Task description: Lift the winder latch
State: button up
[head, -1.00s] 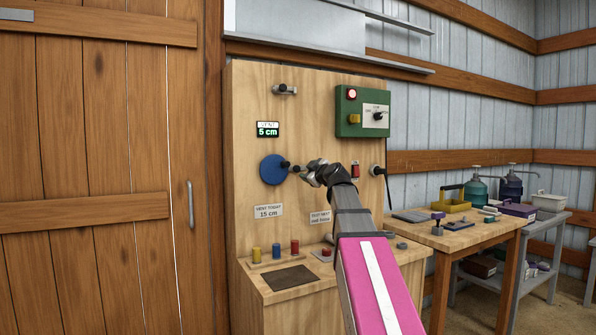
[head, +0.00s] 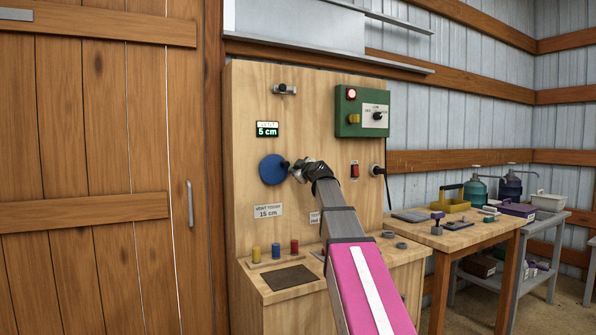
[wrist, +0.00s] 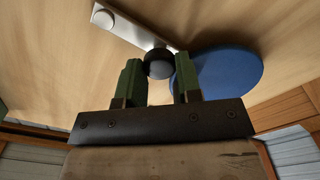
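The winder's blue disc (head: 272,168) is on the plywood panel and also shows at right in the wrist view (wrist: 228,80). A flat metal bar (wrist: 128,26) carries a round black knob (wrist: 159,63) beside the disc's edge. I take this bar for the latch; in the head view my gripper mostly hides it. My gripper (head: 296,170) is at the knob. In the wrist view its green fingers (wrist: 160,76) stand apart, one on each side of the knob, with little gap. Whether they touch it I cannot tell.
A display (head: 267,129) above the disc reads 5 cm. A metal piece with a black knob (head: 284,89) is higher up. A green control box (head: 362,111) and a red switch (head: 355,170) are to the right. Coloured pegs (head: 276,250) stand on the ledge below.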

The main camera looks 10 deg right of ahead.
grip_shut()
